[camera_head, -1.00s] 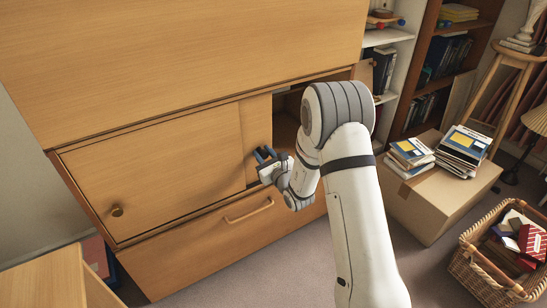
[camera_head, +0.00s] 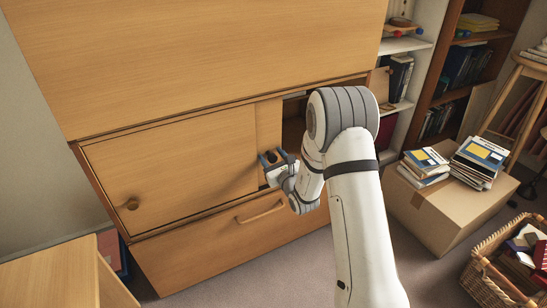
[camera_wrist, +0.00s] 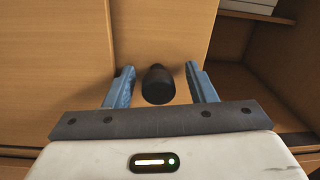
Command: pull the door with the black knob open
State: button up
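The black knob (camera_wrist: 158,84) sticks out from a plain wooden panel in the wrist view. It stands between the two blue fingers of my gripper (camera_wrist: 160,88), with a gap visible on each side. My gripper is open and not closed on it. In the head view my gripper (camera_head: 276,158) is at the narrow wooden panel (camera_head: 268,125) of the cabinet, beside a dark open compartment (camera_head: 293,125). The knob is hard to make out there. How far that panel extends is unclear.
To the left is a larger door (camera_head: 175,165) with a brownish round knob (camera_head: 132,203). Below is a drawer with a wooden bar handle (camera_head: 261,212). A cardboard box (camera_head: 440,215) with books and a wicker basket (camera_head: 490,270) stand at right. A wooden desk corner (camera_head: 60,275) is at lower left.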

jog(key=p+v, duration=0.2)
jog(key=v, duration=0.5)
jog(key=shift+s+d, duration=0.2)
jog(key=shift+s, duration=0.2)
jog(key=s+a+r+n+g+y+p, duration=0.3)
jog(key=s+a+r+n+y+p, duration=0.1)
jog(key=r, duration=0.5)
jog(key=s+a+r+n+g+y+p, duration=0.3)
jog(key=a+r+n+y+p, duration=0.15)
jog(key=r, duration=0.45)
jog(key=s+a+r+n+g+h+p, duration=0.2)
jog(key=s+r+n+g+p, duration=0.75)
jog(key=s+r, duration=0.35)
jog(key=s+d+r+n+g+h+p, duration=0.2)
jog(key=s+d+r+n+h+p, duration=0.5)
jog(key=s, duration=0.3)
jog(key=s+d+r+n+t+h+p, duration=0.1)
jog(key=d+r+n+h+p, duration=0.1)
jog(key=d, duration=0.4)
jog(key=s+d+r+n+t+h+p, duration=0.1)
jog(key=d+r+n+t+h+p, duration=0.1)
jog(key=d+r+h+p, duration=0.2)
jog(key=d+r+p, duration=0.1)
jog(key=d+r, duration=0.2)
jog(key=shift+s+d+n, duration=0.2)
jog(key=shift+n, duration=0.1)
